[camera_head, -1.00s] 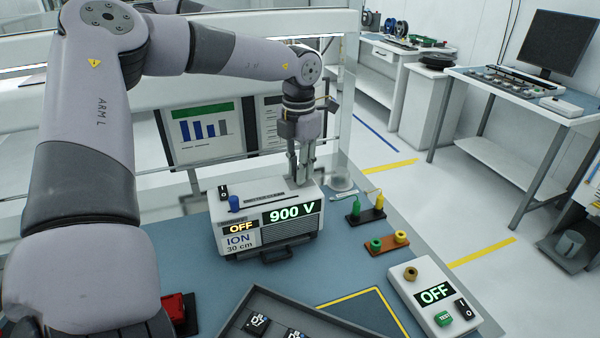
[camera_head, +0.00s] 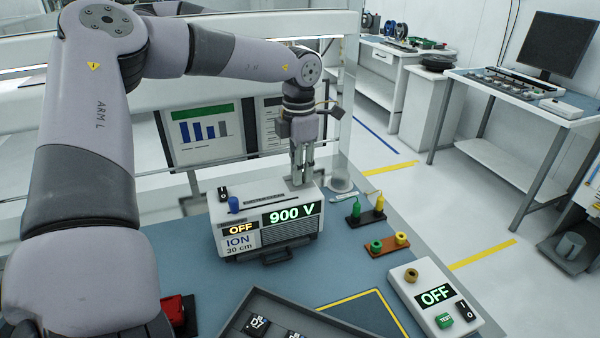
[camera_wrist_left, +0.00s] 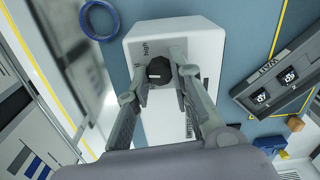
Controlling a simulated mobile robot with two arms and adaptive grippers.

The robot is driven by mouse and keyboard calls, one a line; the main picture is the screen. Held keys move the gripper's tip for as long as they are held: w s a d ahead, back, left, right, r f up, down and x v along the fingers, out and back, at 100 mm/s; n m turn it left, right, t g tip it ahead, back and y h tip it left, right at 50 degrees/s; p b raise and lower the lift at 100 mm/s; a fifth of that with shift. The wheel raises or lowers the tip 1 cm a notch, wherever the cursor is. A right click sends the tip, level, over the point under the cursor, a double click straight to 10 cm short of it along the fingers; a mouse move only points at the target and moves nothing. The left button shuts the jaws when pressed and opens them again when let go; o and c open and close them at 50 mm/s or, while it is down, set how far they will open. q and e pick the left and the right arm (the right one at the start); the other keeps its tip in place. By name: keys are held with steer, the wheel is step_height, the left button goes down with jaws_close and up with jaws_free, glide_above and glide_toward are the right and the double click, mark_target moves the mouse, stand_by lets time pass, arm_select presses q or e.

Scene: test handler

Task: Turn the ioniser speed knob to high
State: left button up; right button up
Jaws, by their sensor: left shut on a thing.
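The ioniser (camera_head: 291,239) is a white box on the blue-grey bench mat. Its displays read 900 V and OFF. My left gripper (camera_head: 302,183) points straight down onto the right part of its top. In the wrist view the dark round speed knob (camera_wrist_left: 160,71) sits between the two fingertips, and my left gripper (camera_wrist_left: 162,76) is shut on it. A small pale mark shows on the knob. The word "high" (camera_wrist_left: 146,48) is printed beside the knob at its upper left. In the head view the fingers hide the knob. My right gripper is out of view.
A white test box (camera_head: 436,297) reading OFF is at front right. A dark tray (camera_head: 268,307) lies in front.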

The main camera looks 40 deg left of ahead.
arm_select(q)
steer(key=m, duration=0.3)
steer(key=m, duration=0.3)
stand_by(0.5)
steer(key=o, duration=0.6)
steer(key=shift+r, duration=0.15)
